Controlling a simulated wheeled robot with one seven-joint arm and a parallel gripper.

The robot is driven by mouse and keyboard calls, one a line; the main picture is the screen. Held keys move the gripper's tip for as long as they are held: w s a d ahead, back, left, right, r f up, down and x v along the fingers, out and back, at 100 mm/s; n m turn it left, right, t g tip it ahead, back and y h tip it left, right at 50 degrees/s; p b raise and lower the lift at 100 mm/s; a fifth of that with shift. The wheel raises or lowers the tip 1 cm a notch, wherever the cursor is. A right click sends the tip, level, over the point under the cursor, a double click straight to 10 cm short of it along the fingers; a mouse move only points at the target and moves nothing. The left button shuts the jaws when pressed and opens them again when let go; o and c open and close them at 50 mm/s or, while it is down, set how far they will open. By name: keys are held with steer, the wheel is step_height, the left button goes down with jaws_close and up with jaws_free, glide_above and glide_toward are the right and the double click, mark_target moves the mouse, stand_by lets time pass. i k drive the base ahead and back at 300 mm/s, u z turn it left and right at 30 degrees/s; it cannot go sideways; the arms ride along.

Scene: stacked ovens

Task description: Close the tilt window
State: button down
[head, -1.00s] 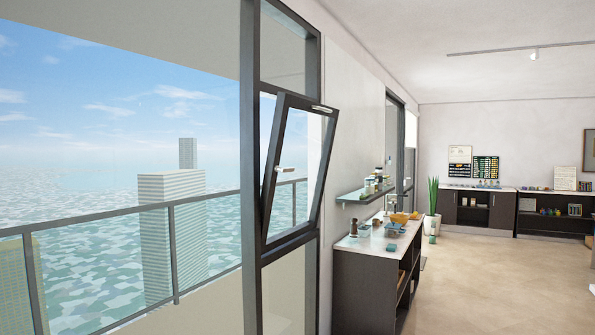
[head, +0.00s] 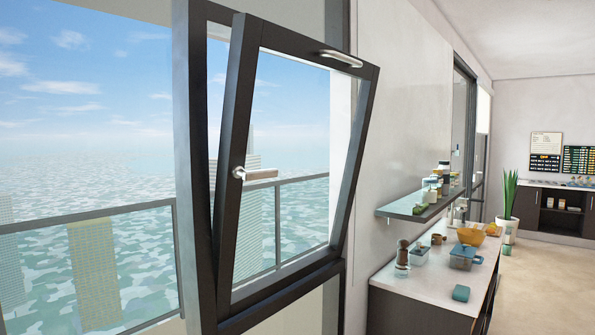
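The tilt window (head: 362,150) has a dark frame and clear glass. Its sash is tilted inward at the top, with a gap to the fixed frame (head: 190,130), and meets the frame at the bottom. A silver handle (head: 256,174) sits on the sash's left side, its lever pointing right. A second silver handle (head: 340,58) is on the top rail. My gripper is not in the head view.
A glass shelf (head: 420,203) with jars juts from the wall right of the window. Below it a counter (head: 440,276) holds bowls, a blue container and bottles. Open floor (head: 530,285) lies at the right. A railing and water show outside.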

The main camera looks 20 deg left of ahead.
mark_target(250, 35)
steer(key=i, duration=0.85)
steer(key=u, duration=3.05)
